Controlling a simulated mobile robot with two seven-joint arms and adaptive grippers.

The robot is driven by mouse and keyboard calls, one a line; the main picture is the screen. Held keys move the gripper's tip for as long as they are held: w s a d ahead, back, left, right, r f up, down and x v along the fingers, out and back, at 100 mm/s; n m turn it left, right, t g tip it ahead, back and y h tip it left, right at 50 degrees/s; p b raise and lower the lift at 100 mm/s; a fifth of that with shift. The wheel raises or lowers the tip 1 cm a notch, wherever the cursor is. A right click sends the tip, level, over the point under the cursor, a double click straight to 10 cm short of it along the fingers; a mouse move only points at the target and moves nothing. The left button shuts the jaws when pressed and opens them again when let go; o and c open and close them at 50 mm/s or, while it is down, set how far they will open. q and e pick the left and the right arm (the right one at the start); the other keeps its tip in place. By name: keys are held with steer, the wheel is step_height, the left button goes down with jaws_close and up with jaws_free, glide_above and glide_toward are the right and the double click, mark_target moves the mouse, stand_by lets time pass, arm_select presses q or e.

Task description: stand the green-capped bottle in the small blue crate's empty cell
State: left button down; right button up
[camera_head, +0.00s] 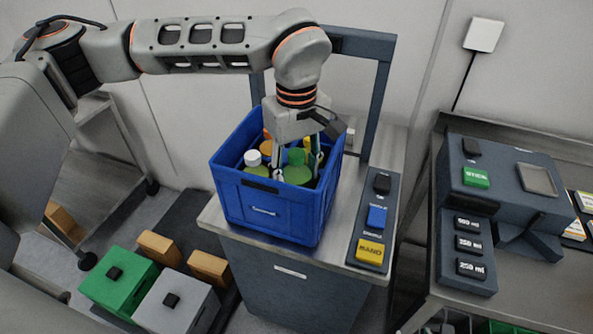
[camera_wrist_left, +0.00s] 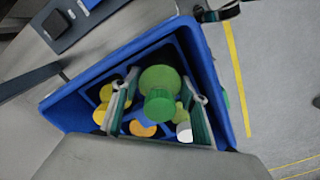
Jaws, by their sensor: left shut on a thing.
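The small blue crate (camera_head: 262,205) stands on a steel-topped stand; its rim also shows in the left wrist view (camera_wrist_left: 203,60). My left gripper (camera_head: 297,165) reaches down into the crate from above and is shut on the green-capped bottle (camera_head: 298,175). In the left wrist view the bottle's green cap (camera_wrist_left: 160,105) lies between the two fingers. The bottle is inside the crate's walls; its base is hidden, so I cannot tell whether it touches the cell floor. A white-capped bottle (camera_head: 252,158) and several yellow- or orange-capped ones share the crate. My right gripper is not in view.
A dark frame (camera_head: 382,80) rises behind the crate. A button panel (camera_head: 375,220) is right of it, and a control console (camera_head: 510,185) stands farther right. Green (camera_head: 118,280) and grey (camera_head: 175,300) boxes are at lower left.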

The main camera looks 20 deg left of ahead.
arm_select(q)
steer(key=shift+f, duration=0.4)
steer(key=shift+f, duration=0.2)
steer(key=c, duration=1.2)
jaws_free()
steer(key=shift+o, duration=0.2)
steer(key=shift+r, duration=0.15)
step_height(320, 180, up, 13)
